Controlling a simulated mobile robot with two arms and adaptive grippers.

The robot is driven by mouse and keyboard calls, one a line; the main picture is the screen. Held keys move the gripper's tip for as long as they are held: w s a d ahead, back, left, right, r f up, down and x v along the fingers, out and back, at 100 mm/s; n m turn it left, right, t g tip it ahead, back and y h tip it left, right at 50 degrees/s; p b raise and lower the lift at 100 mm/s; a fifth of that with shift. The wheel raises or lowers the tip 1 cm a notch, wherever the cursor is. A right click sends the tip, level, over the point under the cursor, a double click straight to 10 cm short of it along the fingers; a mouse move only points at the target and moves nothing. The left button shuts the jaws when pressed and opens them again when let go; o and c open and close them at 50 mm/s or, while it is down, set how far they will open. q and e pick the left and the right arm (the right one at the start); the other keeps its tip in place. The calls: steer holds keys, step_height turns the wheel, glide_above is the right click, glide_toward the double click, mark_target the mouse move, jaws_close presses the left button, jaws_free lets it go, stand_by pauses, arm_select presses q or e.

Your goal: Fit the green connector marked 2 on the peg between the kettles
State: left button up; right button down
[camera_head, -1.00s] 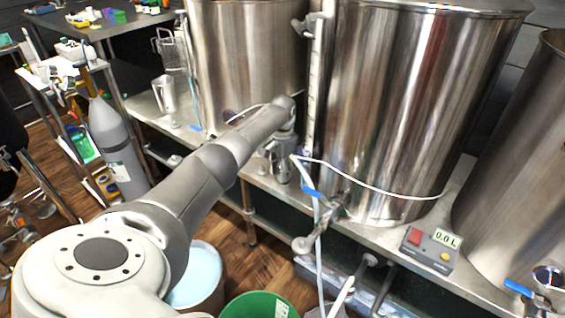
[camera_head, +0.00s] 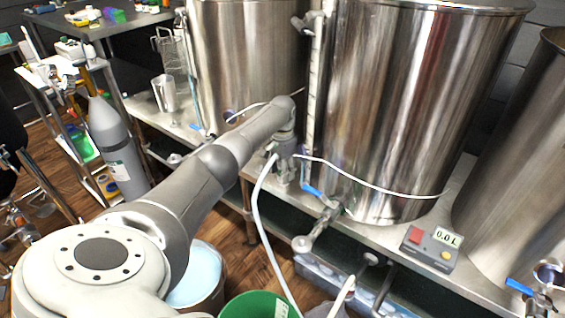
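My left arm reaches in from the lower left. Its gripper (camera_head: 287,178) points down between the left kettle (camera_head: 250,55) and the middle kettle (camera_head: 400,100), beside the vertical sight tube. The fingers are small and partly hidden by the wrist, so I cannot tell if they are open or shut. A white hose (camera_head: 262,225) runs from beside the gripper down towards the floor. I cannot make out a green connector, a mark 2 or the peg. My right gripper is not in view.
A valve with a blue handle (camera_head: 313,191) juts from the middle kettle. A control box (camera_head: 431,248) reading 0.0 L stands on the bench. A green bucket (camera_head: 238,307) and a bucket of pale blue liquid (camera_head: 199,270) stand below. A metal jug (camera_head: 165,94) stands at left.

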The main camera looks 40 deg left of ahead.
arm_select(q)
steer(key=shift+o, duration=1)
steer(key=shift+r, duration=0.1)
step_height(320, 180, up, 7)
steer(key=shift+w+r, duration=0.1)
steer(key=shift+r, duration=0.25)
steer(key=shift+r, duration=0.1)
